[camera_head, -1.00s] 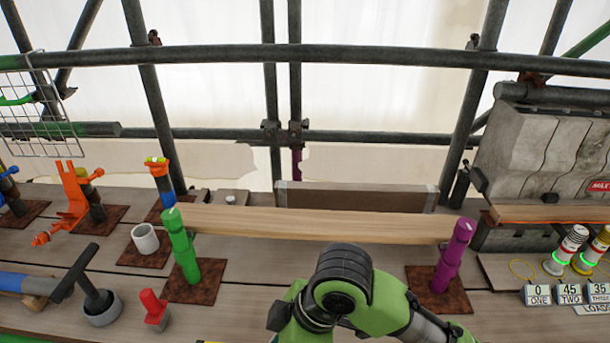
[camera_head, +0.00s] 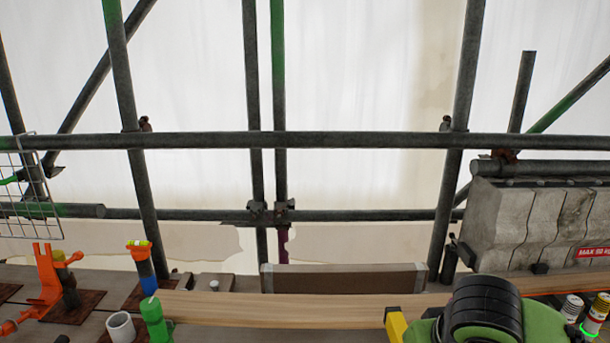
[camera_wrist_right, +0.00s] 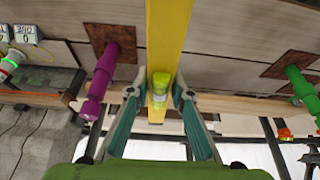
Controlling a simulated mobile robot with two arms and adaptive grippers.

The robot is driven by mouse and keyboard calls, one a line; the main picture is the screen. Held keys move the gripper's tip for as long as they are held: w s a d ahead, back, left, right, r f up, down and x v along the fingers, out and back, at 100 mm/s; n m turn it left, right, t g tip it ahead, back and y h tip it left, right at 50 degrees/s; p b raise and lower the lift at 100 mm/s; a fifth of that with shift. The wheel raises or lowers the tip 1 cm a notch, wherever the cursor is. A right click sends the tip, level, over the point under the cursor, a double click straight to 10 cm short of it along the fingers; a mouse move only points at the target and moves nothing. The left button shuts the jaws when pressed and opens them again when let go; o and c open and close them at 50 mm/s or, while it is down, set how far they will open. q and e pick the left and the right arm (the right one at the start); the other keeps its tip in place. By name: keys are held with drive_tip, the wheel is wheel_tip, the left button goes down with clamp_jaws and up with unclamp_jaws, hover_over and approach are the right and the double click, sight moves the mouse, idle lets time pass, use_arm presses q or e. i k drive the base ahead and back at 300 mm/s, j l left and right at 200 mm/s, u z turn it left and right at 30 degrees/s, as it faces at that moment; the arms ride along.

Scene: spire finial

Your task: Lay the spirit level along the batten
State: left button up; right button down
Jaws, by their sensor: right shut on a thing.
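The yellow spirit level (camera_wrist_right: 166,35) with a green vial is between the fingers of my right gripper (camera_wrist_right: 159,92), which is shut on it. In the right wrist view it points across the batten (camera_wrist_right: 236,105), not along it. In the head view one yellow end of the level (camera_head: 396,325) shows beside my arm, in front of the batten (camera_head: 290,308). The pale wooden batten runs left to right from the green post (camera_head: 155,318). The purple post (camera_wrist_right: 103,78) shows in the right wrist view. My left gripper is not in view.
Scaffold tubes (camera_head: 300,140) cross behind the bench. A brown board (camera_head: 340,278) stands behind the batten. A grey ridged block (camera_head: 540,225) is at the right. A white cup (camera_head: 120,327) and an orange figure-like piece (camera_head: 48,285) are at the left.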

sight(304, 308)
drive_tip(key=i+l+u, duration=0.2)
drive_tip(key=u, duration=0.2)
drive_tip(key=i+l+u, duration=0.15)
drive_tip(key=l+u, duration=0.2)
drive_tip(key=i+l+u, duration=0.1)
drive_tip(key=l+u, duration=0.3)
drive_tip(key=l, duration=0.1)
